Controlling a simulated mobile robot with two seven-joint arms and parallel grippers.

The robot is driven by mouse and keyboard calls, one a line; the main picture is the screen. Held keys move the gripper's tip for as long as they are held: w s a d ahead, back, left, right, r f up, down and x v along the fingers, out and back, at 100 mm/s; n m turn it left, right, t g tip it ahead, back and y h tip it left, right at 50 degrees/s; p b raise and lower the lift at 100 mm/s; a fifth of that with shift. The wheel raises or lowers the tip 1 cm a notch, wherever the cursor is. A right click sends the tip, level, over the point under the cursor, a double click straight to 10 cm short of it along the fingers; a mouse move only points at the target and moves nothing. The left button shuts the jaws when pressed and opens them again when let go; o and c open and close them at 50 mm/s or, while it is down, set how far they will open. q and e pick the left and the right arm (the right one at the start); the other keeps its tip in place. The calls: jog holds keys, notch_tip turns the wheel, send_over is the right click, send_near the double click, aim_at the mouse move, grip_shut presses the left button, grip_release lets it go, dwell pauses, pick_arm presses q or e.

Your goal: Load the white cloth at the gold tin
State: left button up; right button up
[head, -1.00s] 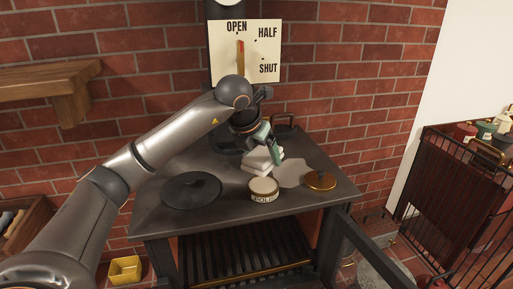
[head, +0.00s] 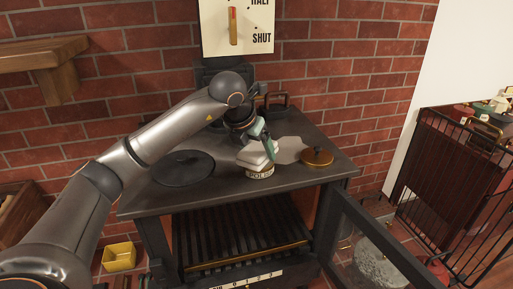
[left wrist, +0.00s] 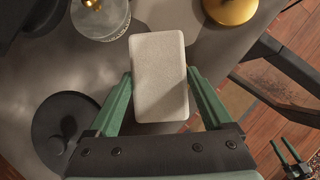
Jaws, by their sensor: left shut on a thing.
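The white cloth (head: 256,153) is a folded, pale block. My left gripper (head: 268,143) is shut on it, and the left wrist view shows the cloth (left wrist: 159,75) between the green fingers (left wrist: 160,90). My right gripper (left wrist: 282,145) shows small at the lower right of the left wrist view, open and empty.
A black round plate (head: 184,168) lies left of the tin. A handled dark item (head: 277,101) stands at the back. A lidded vessel (left wrist: 100,18) shows in the left wrist view. The stove's open door (head: 375,238) juts out at front right. A lever board (head: 236,27) hangs behind.

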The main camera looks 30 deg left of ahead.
aim_at(256, 149)
pick_arm(q)
jog(key=shift+f+b, duration=0.45)
jog(key=shift+f, duration=0.2)
dwell(1.6)
jog(key=shift+r, duration=0.1)
notch_tip(256, 149, up, 7)
jog(key=p, duration=0.5)
dwell(0.3)
dwell(0.7)
